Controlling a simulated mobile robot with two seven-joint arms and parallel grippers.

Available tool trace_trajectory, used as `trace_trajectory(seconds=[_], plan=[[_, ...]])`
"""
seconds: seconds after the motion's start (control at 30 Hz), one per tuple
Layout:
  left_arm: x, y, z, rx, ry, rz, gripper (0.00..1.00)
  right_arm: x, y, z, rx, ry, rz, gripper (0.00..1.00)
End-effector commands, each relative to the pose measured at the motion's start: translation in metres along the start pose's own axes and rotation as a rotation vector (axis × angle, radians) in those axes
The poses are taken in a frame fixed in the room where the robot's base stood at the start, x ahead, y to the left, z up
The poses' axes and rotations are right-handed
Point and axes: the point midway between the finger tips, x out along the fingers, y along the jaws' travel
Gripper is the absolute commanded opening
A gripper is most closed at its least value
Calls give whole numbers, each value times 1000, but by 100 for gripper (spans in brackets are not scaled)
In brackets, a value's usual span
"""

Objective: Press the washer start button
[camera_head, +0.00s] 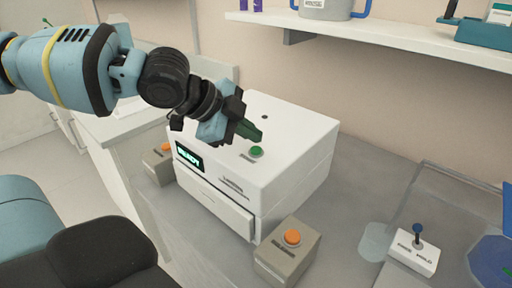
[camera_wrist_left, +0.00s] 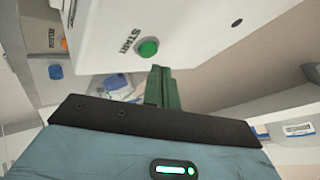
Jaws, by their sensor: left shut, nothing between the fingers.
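The washer (camera_head: 285,135) is a white box with a dark display reading READY in green on its front. Its green start button (camera_head: 256,152) sits on the top face near the front edge. In the left wrist view the button (camera_wrist_left: 148,47) shows beside the word START. My left gripper (camera_head: 258,136) is shut and empty, its green fingers pointing down just above and behind the button. In the left wrist view the fingertips (camera_wrist_left: 160,72) lie close beside the button; I cannot tell whether they touch it. My right gripper is not in view.
A grey box with an orange button (camera_head: 292,237) stands in front of the washer, and another orange button (camera_head: 166,148) is at its left. A white box with a blue joystick (camera_head: 416,235) is at right. A shelf (camera_head: 400,37) runs above.

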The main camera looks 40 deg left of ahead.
Motion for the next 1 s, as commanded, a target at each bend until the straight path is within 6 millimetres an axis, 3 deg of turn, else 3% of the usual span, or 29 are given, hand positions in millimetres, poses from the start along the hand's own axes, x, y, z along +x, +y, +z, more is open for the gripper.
trace_trajectory(seconds=[1.0], plan=[[6, 4, 4, 0, 1, 0, 0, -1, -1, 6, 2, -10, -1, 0]])
